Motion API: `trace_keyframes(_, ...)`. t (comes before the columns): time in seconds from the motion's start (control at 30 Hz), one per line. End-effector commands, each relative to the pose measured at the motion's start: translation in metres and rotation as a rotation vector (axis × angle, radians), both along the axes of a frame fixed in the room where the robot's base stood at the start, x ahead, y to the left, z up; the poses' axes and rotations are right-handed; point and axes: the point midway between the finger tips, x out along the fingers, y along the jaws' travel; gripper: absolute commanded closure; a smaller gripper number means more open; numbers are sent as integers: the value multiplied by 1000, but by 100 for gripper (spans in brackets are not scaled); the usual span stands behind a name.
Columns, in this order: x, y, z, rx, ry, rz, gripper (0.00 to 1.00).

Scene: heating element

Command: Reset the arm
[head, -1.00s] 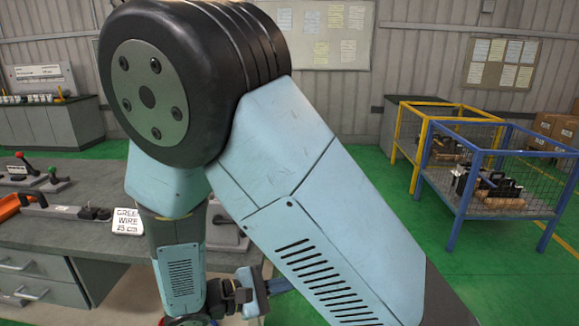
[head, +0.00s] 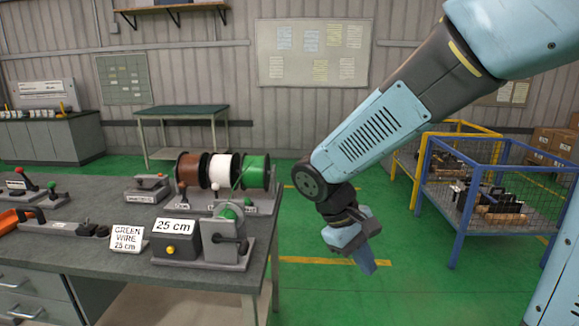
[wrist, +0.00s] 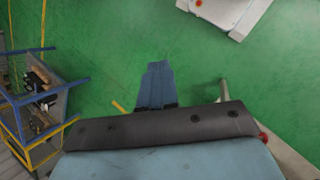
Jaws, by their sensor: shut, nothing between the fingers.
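My gripper (head: 366,264) hangs from my arm in the right half of the head view, in the air to the right of the workbench (head: 130,270). Its fingers point downward, are shut and hold nothing. In the wrist view the shut fingers (wrist: 156,85) show over the green floor (wrist: 110,45). My arm reaches in from the upper right of the head view. No object touches the gripper.
The workbench bears a green wire sign (head: 127,238), a 25 cm device (head: 174,241) and wire spools (head: 222,171). Blue (head: 458,215) and yellow (head: 419,170) wire cages stand at the right. Open floor lies between bench and cages.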

Motion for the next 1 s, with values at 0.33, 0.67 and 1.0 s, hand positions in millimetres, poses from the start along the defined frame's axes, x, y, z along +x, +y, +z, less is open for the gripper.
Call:
trace_keyframes(0.33, -15, -40, 44, 269, -206, -208, 100)
trace_keyframes(0.67, -36, -70, 86, 464, -463, -375, 100)
trace_keyframes(1.0, -55, -84, 117, 565, -683, -475, 100)
